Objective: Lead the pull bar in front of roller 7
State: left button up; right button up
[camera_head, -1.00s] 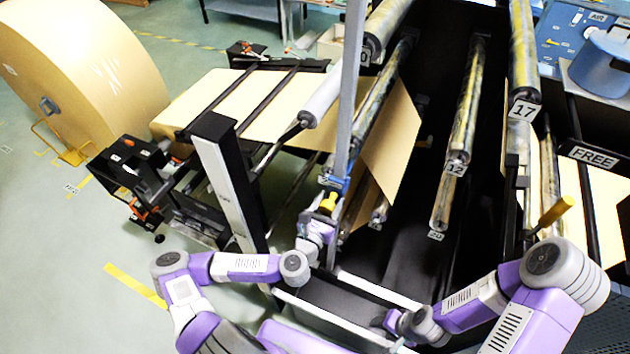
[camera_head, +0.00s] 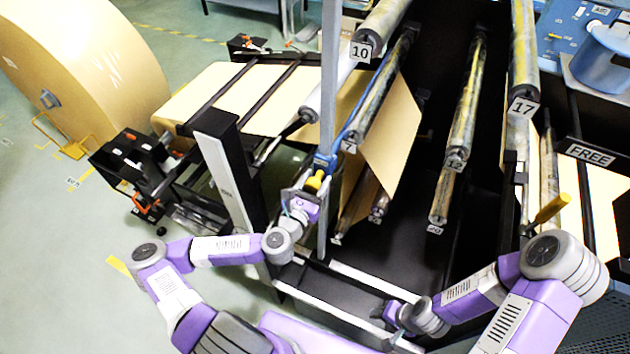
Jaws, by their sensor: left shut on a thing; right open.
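My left gripper (camera_head: 308,193) is shut on the yellow handle (camera_head: 315,182) of the pull bar, below its blue fitting (camera_head: 324,162). A thin blue bar (camera_head: 362,98) runs back from that fitting along roller 7 (camera_head: 382,92). A grey upright bar (camera_head: 328,85) passes by the same fitting. The number plate 7 (camera_head: 348,147) shows just right of the fitting. Brown kraft paper (camera_head: 393,125) hangs to the right of roller 7. The far end of the blue bar is hidden. My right gripper (camera_head: 397,322) is low by the front rail, open and empty; its fingers are hard to see.
Roller 10 (camera_head: 380,28) is above, roller 12 (camera_head: 467,100) and roller 17 (camera_head: 523,50) to the right. A black post (camera_head: 228,170) stands left of my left gripper. A white front rail (camera_head: 375,282) crosses below. A large paper roll (camera_head: 85,65) stands far left.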

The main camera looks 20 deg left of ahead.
pick_arm(q)
jog(key=r, duration=0.3)
jog(key=a+r, duration=0.1)
jog(key=r, duration=0.5)
jog(key=shift+w+a+r, duration=0.1)
jog(key=shift+a+r, duration=0.1)
jog(key=shift+a, duration=0.05)
notch_tip(320, 180, up, 23)
jog(key=shift+a, duration=0.3)
dwell(0.3)
